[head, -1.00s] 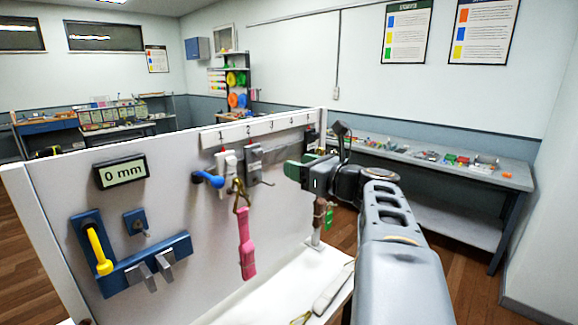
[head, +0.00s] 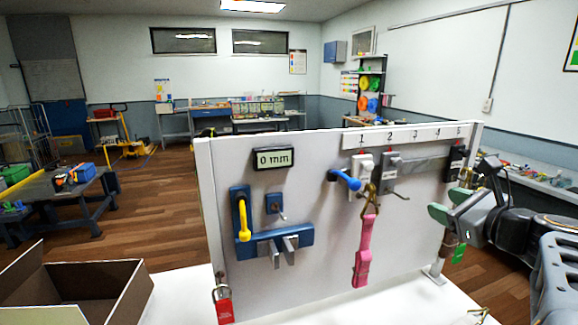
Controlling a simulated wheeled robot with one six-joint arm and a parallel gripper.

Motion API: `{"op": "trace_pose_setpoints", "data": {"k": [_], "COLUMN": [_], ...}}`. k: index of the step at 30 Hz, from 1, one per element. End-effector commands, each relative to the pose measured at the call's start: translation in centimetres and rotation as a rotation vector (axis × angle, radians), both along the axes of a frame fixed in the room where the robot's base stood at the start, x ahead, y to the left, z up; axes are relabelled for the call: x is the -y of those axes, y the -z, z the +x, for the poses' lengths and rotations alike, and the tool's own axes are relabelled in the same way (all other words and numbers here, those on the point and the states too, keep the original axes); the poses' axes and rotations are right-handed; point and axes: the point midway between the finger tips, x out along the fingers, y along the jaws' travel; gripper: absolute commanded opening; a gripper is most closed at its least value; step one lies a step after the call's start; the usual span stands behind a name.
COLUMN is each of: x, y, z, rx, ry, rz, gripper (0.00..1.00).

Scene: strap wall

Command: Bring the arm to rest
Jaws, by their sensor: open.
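My gripper (head: 452,207) is at the right in the head view, in front of the right part of the white strap wall (head: 320,200). Its green-tipped fingers are apart and nothing shows between them. A pink strap (head: 364,250) hangs by a brass-coloured hook below the numbered strip (head: 405,137), left of my gripper and apart from it. My arm (head: 555,270) reaches in from the right edge and hides part of the area behind it.
The panel carries a 0 mm display (head: 273,158), a yellow handle (head: 244,222), a blue handle (head: 345,180) and a red padlock (head: 223,305). An open brown box (head: 75,285) stands at the lower left. Open floor lies behind.

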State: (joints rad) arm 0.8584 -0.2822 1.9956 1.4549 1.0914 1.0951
Motion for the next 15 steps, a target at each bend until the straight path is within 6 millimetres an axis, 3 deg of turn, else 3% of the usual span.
{"op": "trace_pose_setpoints", "data": {"k": [2, 6, 10, 15], "x": [-0.5, -4.4, -8.0, -11.6], "y": [4.8, 12.7, 18.1, 22.1], "z": [-1.0, -3.4, -6.6, -10.1], "rx": [-0.121, -0.296, -0.341, -0.250], "ry": [-0.068, -0.413, -0.852, -1.390], "rz": [-0.292, -0.867, -1.355, -1.852], "gripper": [0.52, 0.52, 0.52, 0.52]}}
